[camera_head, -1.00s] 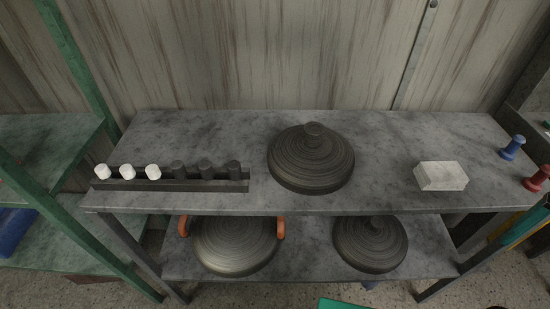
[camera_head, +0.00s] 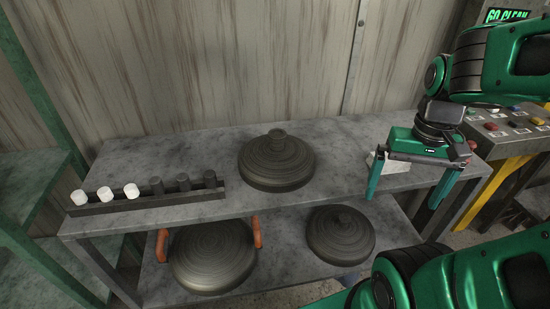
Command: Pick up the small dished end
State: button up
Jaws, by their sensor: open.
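Three dark, ridged, round dished ends are in view. One with a knob (camera_head: 277,162) sits on the middle of the upper shelf.
A pale block (camera_head: 396,167) on the upper shelf (camera_head: 210,146) is partly hidden behind my gripper. A dark rack (camera_head: 150,200) with white and dark pegs stands at the left. A button console (camera_head: 512,128) is at the right. The lower shelf (camera_head: 285,272) has bare room between its pieces.

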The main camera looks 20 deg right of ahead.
aim_at(277, 160)
jog(key=z, duration=1.55)
jog(key=k, duration=1.05)
jog(key=u, duration=0.3)
jog(key=i, duration=0.5)
jog(key=z, duration=0.1)
